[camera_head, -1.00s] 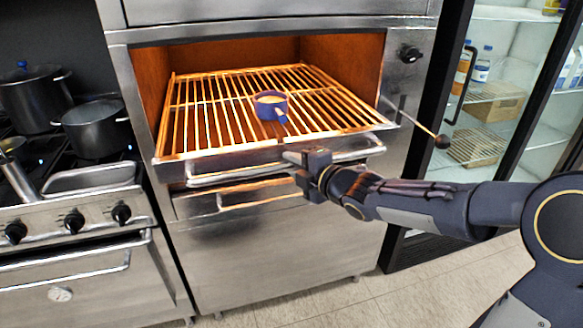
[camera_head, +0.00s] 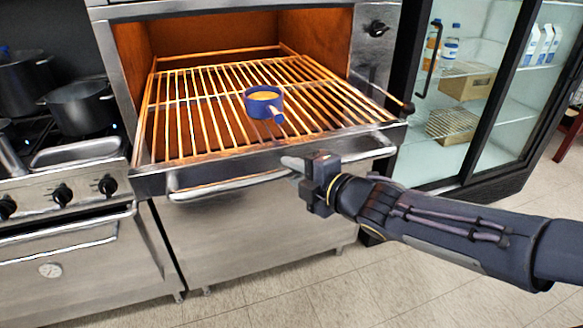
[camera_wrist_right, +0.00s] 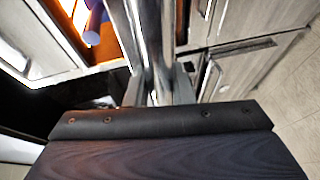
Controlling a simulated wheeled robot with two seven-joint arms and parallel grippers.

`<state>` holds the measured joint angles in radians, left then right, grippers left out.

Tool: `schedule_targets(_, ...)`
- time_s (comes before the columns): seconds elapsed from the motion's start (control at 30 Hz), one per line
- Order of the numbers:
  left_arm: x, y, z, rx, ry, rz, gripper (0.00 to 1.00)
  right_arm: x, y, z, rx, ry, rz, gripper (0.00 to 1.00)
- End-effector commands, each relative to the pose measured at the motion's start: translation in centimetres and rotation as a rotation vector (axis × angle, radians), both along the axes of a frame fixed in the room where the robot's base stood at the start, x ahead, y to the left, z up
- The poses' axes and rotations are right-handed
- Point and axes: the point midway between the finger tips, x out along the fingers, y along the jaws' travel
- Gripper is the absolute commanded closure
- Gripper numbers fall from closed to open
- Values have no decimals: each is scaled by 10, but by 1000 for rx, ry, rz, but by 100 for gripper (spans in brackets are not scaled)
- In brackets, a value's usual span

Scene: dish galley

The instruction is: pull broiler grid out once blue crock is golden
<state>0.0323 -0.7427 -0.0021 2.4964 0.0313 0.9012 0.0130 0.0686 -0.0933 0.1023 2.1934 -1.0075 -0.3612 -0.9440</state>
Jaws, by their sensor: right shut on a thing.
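The broiler grid (camera_head: 240,159) glows orange and stands well out of the oven opening, its rear part still inside. Its front has a long steel bar handle (camera_head: 222,186). The blue crock (camera_head: 262,104) sits upright on the bars right of the middle, its short handle toward me, its top tan to golden. A blue piece of the crock shows at the upper left of the right wrist view (camera_wrist_right: 97,20). My right gripper (camera_head: 293,164) is shut on the bar handle near its middle; the bar runs between the fingers in the right wrist view (camera_wrist_right: 160,85). My left gripper is out of view.
A stove with pots (camera_head: 82,107) stands at left, close beside the oven. A black-framed glass fridge (camera_head: 460,100) stands at right. A rod with a dark knob (camera_head: 408,107) sticks out beside the grid's right edge. The tiled floor in front is clear.

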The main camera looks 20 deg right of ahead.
Motion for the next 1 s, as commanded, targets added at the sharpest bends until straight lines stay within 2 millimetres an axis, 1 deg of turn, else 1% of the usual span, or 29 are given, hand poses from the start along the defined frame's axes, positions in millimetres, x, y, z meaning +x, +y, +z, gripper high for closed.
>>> schedule_targets(0.37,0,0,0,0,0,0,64,0,0,1,1,-3,0,100)
schedule_targets(0.4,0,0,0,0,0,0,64,0,0,2,1,-3,0,73)
schedule_targets(0.53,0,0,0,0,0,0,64,-1,0,1,1,-3,0,57)
schedule_targets(0.83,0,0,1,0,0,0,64,-2,-1,2,1,-3,0,57)
schedule_targets(0.93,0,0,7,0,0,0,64,-10,-5,6,-1,-5,-2,57)
schedule_targets(1.0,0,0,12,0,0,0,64,-20,-10,9,-1,-6,-3,57)
